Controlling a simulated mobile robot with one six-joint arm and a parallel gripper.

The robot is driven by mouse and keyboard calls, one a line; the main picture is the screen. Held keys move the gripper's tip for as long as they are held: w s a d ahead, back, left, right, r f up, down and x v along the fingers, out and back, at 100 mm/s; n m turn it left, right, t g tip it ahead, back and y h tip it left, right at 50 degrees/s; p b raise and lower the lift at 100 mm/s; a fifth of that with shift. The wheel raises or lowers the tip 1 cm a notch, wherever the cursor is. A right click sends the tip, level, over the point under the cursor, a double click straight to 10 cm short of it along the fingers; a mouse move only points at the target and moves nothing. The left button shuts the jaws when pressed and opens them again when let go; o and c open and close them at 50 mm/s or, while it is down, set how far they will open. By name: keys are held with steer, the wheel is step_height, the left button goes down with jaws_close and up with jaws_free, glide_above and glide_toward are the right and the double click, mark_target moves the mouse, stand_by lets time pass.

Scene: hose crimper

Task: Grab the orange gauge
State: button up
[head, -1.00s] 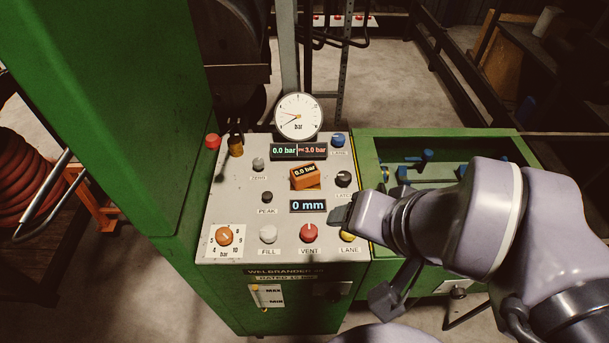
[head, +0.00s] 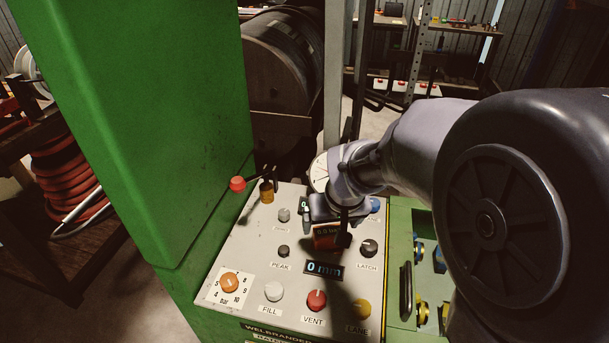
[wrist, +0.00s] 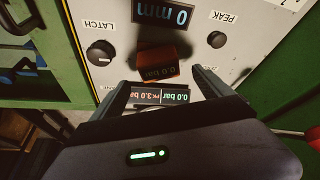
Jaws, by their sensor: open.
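The orange gauge (head: 324,243) is a small box with a dark display reading 0.0 bar, sitting on the grey control panel (head: 245,255). In the head view my gripper (head: 327,228) is over it and hides part of it. In the wrist view the gauge (wrist: 164,61) shows upside down, just beyond the fingertips and roughly in line with the gap between them. My gripper (wrist: 160,82) is open and empty, one finger on either side of that line. I cannot tell how high the fingertips are above the panel.
The latch knob (head: 369,248), peak knob (head: 283,251) and the 0 mm display (head: 324,270) surround the gauge. A round dial (head: 319,171) stands at the panel's back, partly behind my arm. A tall green cabinet (head: 150,130) rises at the left.

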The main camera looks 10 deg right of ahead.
mark_target(329, 231)
steer(key=b+x, duration=0.2)
steer(key=x, duration=0.1)
steer(key=b+x, duration=0.1)
steer(key=x, duration=0.1)
steer(key=shift+s+f, duration=0.25)
steer(key=shift+f, duration=0.05)
steer(key=shift+w+f, duration=0.15)
steer(key=shift+w, duration=0.05)
steer(key=shift+s+r, duration=0.1)
steer(key=shift+r, duration=0.1)
steer(key=shift+c, duration=0.7)
jaws_close()
